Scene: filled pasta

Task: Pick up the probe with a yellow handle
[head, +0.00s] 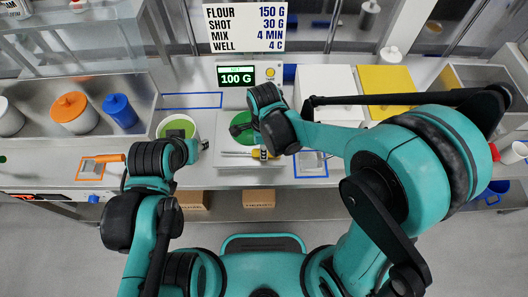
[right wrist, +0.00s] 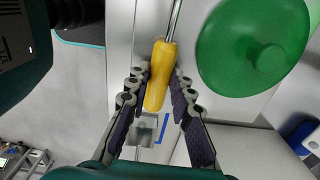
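The probe has a yellow handle (right wrist: 160,75) and a thin metal shaft, seen in the right wrist view. In the head view its yellow handle (head: 258,154) lies near the counter's front edge, partly covered by my right gripper. My right gripper (right wrist: 158,112) is open, with one finger on each side of the handle. Gaps show between fingers and handle, so it does not look gripped. In the head view my right gripper (head: 264,150) is small and partly hidden by its arm. My left gripper (head: 180,150) is mostly hidden behind its own wrist; its fingers are unclear.
A green round lid with a knob (right wrist: 255,45) lies right beside the probe. A container with green contents (head: 178,127) stands left of it. A scale display (head: 236,77) reads 100 G behind.

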